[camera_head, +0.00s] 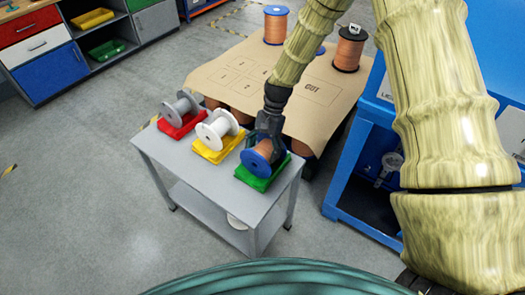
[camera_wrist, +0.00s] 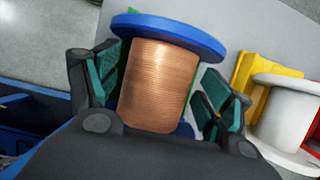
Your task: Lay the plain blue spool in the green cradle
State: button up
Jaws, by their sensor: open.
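The blue spool (camera_head: 257,162), with blue flanges and copper-coloured winding, lies on its side in the green cradle (camera_head: 260,182) at the right end of the grey cart. My gripper (camera_head: 268,140) is directly above and around it. In the wrist view, the spool's copper winding (camera_wrist: 160,85) sits between my open fingers (camera_wrist: 160,95), with gaps visible on both sides.
A white spool (camera_head: 217,129) lies in a yellow cradle (camera_head: 213,152), and a grey spool (camera_head: 181,106) in a red cradle (camera_head: 176,128). Behind is a table with a marked brown sheet (camera_head: 230,78) and upright copper spools (camera_head: 276,25). A blue workstation (camera_head: 350,160) stands close at the right.

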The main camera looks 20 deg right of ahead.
jog(key=s+a+r+p+v, duration=0.1)
jog(key=p+v, duration=0.6)
jog(key=v, duration=1.2)
jog(key=shift+s+a+r+p, duration=0.3)
jog(key=shift+s+a+r, duration=0.05)
jog(key=shift+a+r, duration=0.2)
